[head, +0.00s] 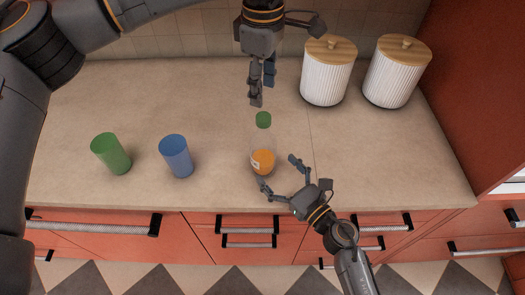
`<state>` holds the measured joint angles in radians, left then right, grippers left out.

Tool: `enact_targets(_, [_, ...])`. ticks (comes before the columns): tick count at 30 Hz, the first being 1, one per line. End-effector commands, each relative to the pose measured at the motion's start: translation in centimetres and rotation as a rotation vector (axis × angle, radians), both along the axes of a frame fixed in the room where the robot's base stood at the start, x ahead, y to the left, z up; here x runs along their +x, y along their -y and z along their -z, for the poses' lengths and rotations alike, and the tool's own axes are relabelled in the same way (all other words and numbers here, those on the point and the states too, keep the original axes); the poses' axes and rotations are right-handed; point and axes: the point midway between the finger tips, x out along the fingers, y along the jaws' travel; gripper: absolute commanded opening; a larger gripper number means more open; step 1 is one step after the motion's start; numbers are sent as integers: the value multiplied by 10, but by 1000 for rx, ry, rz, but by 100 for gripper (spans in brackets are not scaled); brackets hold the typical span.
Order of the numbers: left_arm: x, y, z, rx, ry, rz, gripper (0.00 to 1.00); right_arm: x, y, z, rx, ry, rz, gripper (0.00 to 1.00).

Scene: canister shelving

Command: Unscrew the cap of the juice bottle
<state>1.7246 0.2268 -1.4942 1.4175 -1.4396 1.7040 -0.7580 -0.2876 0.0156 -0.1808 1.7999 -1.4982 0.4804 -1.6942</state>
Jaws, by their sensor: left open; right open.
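The juice bottle (262,147) stands upright on the counter, clear above and orange in its lower part, with a pale label. Its green cap (263,120) is on its top. My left gripper (261,97) is open and points down, just above the cap in the picture; I cannot tell the exact gap. My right gripper (277,173) is open at the bottle's lower right, its fingers pointing toward the orange part. One finger appears close to the bottle's base; I cannot tell whether it touches.
A blue cup (176,157) and a green cup (111,154) stand left of the bottle. Two white ribbed canisters (327,75) (394,75) with wooden lids stand at the back right. The counter (390,150) is clear at the right. Red drawers with handles lie below its front edge.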

Motion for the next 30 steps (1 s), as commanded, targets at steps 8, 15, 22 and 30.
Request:
enact_targets(8, [0,1,0,-2,-1,1,50,39,-29,0,2,0,2,88])
enact_targets(15, [0,1,0,-2,-1,0,50,51,-39,0,0,-1,1,88])
enact_targets(22, [0,1,0,-2,-1,0,50,52,-40,0,0,-1,1,88])
enact_targets(30, [0,1,0,-2,-1,0,50,52,-40,0,0,-1,1,43])
